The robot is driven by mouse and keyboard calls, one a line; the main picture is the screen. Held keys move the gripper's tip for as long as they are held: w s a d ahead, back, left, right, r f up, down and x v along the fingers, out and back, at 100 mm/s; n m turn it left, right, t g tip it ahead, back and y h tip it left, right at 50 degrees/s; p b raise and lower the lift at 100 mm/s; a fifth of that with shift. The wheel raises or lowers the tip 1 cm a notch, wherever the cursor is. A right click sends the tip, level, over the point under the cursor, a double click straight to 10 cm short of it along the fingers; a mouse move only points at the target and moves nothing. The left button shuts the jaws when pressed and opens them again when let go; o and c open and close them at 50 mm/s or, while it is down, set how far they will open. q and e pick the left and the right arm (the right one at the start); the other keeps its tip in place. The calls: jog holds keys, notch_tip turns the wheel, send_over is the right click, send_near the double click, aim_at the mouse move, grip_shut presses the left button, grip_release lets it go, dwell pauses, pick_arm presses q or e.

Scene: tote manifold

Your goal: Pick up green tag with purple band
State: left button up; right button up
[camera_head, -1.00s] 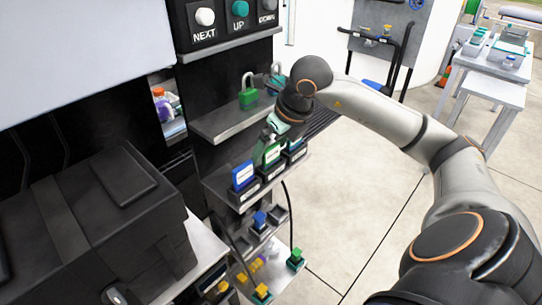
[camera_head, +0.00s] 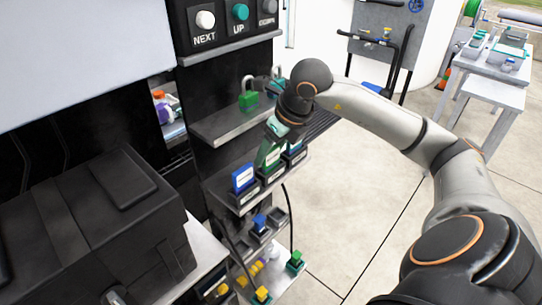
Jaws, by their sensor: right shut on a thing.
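A green tag (camera_head: 268,156) stands in the middle slot of a row of black holders on a grey shelf. My right gripper (camera_head: 270,145) reaches down to it from above and is shut on its upper part. The tag looks slightly tilted, and its lower end is at the black holder (camera_head: 271,171). A purple band cannot be made out; the gripper hides part of the tag. My left gripper is not in view.
A blue tag (camera_head: 243,178) stands in the holder to the left, and another bluish tag (camera_head: 295,148) is close on the right. A green padlock (camera_head: 248,98) is on the shelf above. Small colored plugs, cables and a black case (camera_head: 90,230) lie below and left.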

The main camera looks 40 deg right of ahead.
jog(key=shift+r, duration=0.15)
jog(key=shift+r, duration=0.6)
jog(key=s+a+r+p, duration=0.1)
jog(key=s+a+r, duration=0.5)
jog(key=s+r, duration=0.5)
jog(key=shift+s+a+r, duration=0.25)
jog(key=shift+s+a, duration=0.05)
jog(key=shift+s, duration=0.45)
